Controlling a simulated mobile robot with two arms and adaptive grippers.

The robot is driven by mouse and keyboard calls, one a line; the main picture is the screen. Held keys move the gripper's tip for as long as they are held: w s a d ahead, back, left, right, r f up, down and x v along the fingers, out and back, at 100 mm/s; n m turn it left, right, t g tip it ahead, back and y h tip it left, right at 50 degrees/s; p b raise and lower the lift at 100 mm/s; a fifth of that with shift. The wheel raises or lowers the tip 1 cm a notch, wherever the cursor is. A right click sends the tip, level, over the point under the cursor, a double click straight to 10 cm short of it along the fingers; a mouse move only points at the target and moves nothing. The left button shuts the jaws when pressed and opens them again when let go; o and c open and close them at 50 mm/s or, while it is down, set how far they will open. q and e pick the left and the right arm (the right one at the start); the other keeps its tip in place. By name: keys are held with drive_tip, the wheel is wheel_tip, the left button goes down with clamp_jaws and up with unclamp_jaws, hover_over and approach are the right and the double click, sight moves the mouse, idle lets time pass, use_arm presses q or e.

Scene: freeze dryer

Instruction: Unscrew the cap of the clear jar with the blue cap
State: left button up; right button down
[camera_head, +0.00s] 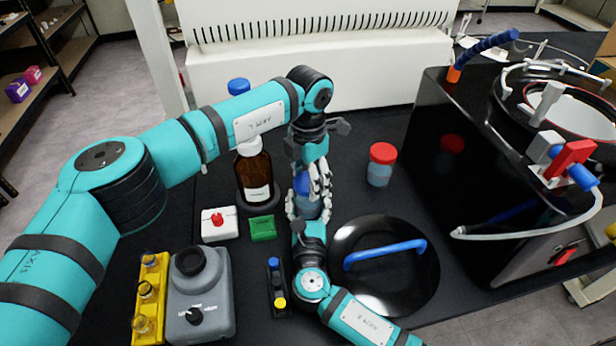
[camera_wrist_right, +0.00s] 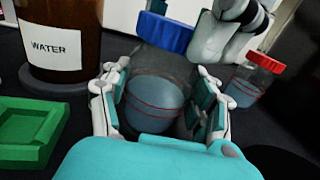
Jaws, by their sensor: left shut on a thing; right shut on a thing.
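The clear jar (camera_wrist_right: 158,100) with blue liquid stands between the fingers of my right gripper (camera_wrist_right: 160,112), which is shut on its body. In the head view the jar (camera_head: 308,208) is mostly hidden by both grippers. Its blue cap (camera_wrist_right: 165,33) is at the jar's top in the right wrist view; I cannot tell whether it is seated or loose. My left gripper (camera_head: 318,178) comes down from above and is shut on the cap. In the right wrist view the left gripper's fingers (camera_wrist_right: 225,35) are beside the cap.
A brown water bottle (camera_head: 254,172) stands left of the jar, and a red-capped jar (camera_head: 381,165) stands to the right. A black round lid (camera_head: 408,285) with a blue handle lies in front right. A green tray (camera_head: 262,229) and a white box (camera_head: 219,224) are close on the left.

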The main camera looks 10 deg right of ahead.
use_arm(q)
drive_tip(key=shift+r, duration=0.15)
idle(0.4)
drive_tip(key=shift+r, duration=0.9)
drive_tip(key=shift+r, duration=0.15)
drive_tip(key=shift+r, duration=1.9)
use_arm(e)
drive_tip(key=shift+c, duration=1.1)
unclamp_jaws()
